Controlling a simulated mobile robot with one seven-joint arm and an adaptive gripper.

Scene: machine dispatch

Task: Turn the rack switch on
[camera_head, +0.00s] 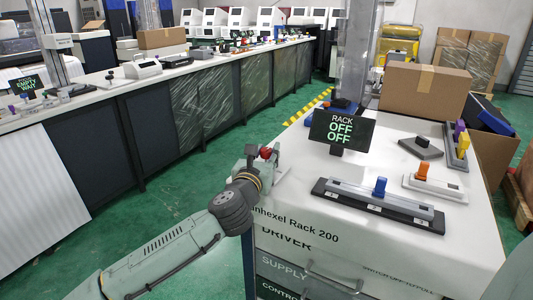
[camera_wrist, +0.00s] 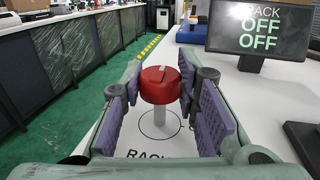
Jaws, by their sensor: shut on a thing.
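The rack switch is a red round knob (camera_wrist: 160,85) on a short pale stem, standing on the white top of the rack cabinet (camera_head: 300,165) near its left edge. In the head view the knob (camera_head: 265,152) shows partly behind my gripper. A black display (camera_head: 341,130) reads "RACK OFF OFF".
A slider with a blue handle (camera_head: 380,187), an orange-handled switch (camera_head: 421,173), a yellow-and-purple lever unit (camera_head: 460,140) and a dark block (camera_head: 420,147) stand on the right of the cabinet top. A cardboard box (camera_head: 425,88) is at the back. A long counter (camera_head: 150,80) runs beyond the green floor.

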